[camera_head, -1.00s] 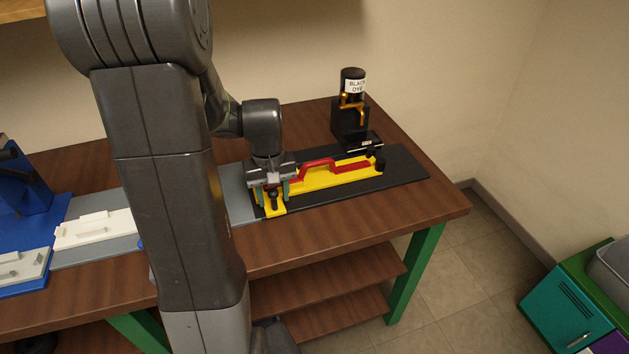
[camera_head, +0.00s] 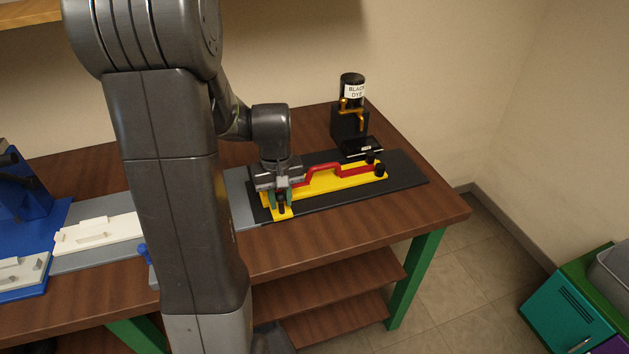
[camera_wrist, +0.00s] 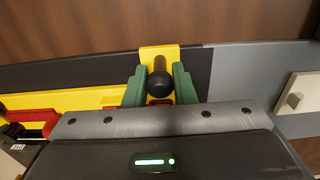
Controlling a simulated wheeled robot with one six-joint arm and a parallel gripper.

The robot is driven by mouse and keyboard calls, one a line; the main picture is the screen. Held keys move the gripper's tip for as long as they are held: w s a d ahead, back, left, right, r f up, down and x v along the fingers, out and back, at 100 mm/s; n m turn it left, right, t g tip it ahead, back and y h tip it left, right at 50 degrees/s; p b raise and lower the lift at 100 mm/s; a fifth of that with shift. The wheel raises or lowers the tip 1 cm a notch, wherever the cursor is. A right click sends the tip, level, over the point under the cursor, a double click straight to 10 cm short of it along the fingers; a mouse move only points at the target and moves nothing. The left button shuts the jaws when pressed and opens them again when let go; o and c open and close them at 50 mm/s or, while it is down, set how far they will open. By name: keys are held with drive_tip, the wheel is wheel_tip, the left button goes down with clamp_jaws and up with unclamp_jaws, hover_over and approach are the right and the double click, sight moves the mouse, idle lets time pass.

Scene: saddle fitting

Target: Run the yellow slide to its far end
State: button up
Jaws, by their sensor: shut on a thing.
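The yellow slide (camera_head: 328,182) lies along a black base plate (camera_head: 405,176) on the bench. Its near-left tab (camera_wrist: 158,54) carries a black knob (camera_wrist: 159,84). My gripper (camera_head: 281,202) has green fingers that stand on both sides of this knob in the wrist view (camera_wrist: 160,90), shut on it. A red bent bar (camera_head: 338,170) runs along the slide to the right of my gripper. Black knobs (camera_head: 380,170) stand at the right end of the bar and slide. Part of the slide is hidden behind my gripper.
A bottle labelled black dye (camera_head: 352,88) stands in a black holder (camera_head: 350,122) behind the plate. A grey strip (camera_head: 237,190) and white pieces (camera_head: 97,235) lie to the left. Black plate shows bare beyond the slide's right end.

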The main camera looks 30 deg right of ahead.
drive_tip(key=shift+d, duration=0.1)
drive_tip(key=shift+s+d+p, duration=0.25)
drive_tip(key=shift+s+d, duration=0.2)
drive_tip(key=shift+d, duration=1.4)
drive_tip(key=shift+s+d+p, duration=0.3)
drive_tip(key=shift+s+d, duration=0.15)
drive_tip(key=shift+d, duration=1.4)
drive_tip(key=shift+s+d+p, duration=0.25)
drive_tip(key=shift+s+d, duration=0.2)
drive_tip(key=shift+d, duration=1.4)
drive_tip(key=shift+o, duration=0.4)
drive_tip(key=shift+o, duration=0.5)
drive_tip(key=shift+d, duration=0.15)
drive_tip(key=o, duration=0.4)
drive_tip(key=shift+o, duration=0.7)
drive_tip(key=shift+s+d, duration=0.1)
drive_tip(key=shift+d, duration=0.1)
drive_tip(key=shift+a, duration=0.1)
